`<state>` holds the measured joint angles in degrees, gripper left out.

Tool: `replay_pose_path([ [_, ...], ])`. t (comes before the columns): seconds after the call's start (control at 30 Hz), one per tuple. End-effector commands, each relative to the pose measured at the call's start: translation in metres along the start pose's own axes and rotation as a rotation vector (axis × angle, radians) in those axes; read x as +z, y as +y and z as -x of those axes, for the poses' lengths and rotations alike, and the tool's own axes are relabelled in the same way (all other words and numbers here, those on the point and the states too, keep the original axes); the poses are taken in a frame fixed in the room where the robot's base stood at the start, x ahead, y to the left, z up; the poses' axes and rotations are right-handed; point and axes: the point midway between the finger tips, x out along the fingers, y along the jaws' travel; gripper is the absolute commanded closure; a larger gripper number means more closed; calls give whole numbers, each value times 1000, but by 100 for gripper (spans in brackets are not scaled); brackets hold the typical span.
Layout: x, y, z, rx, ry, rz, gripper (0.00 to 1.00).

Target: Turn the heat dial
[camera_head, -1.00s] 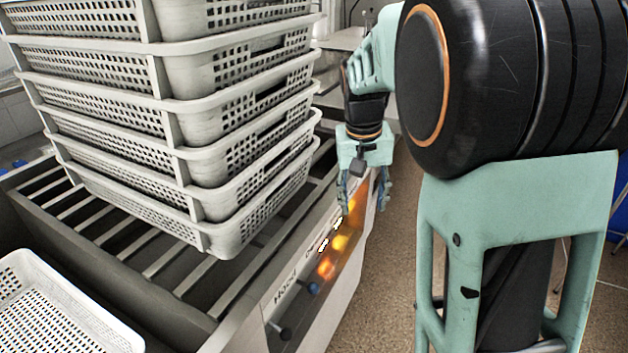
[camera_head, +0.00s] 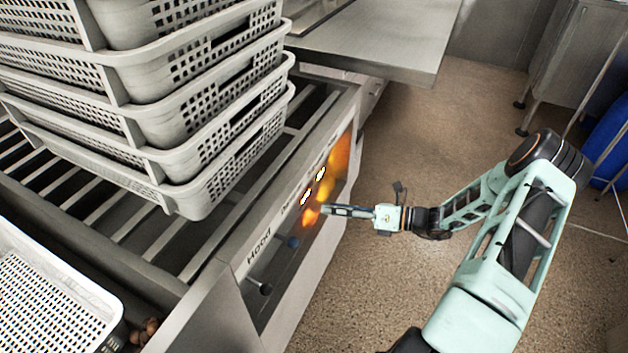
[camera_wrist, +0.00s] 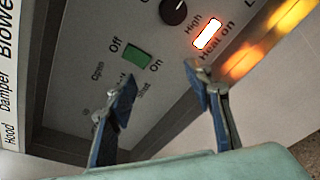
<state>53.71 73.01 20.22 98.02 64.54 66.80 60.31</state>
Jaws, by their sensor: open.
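A black round dial (camera_wrist: 173,11) shows at the top edge of the wrist view, cut off by the frame, with the word High beside it. A lit "Heat on" indicator (camera_wrist: 207,34) is just right of it. My gripper (camera_wrist: 160,82) is open and empty, its two blue-padded fingers pointing toward the control panel below the dial. In the head view my gripper (camera_head: 326,210) is in front of the panel, near the glowing orange area. I cannot tell whether the fingertips touch the panel. The dial cannot be made out in the head view.
Stacked perforated baskets (camera_head: 170,160) stand on the slatted top. The floor (camera_head: 450,130) right of the machine is clear.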

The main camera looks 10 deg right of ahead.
Motion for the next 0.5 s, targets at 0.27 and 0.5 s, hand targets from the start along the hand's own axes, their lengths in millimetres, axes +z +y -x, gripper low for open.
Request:
replay_pose_path([
  [0.27, 28, -26, 24, -29, -273, -236, 53],
  [0.5, 36, -29, -4, -27, -281, -245, 53],
])
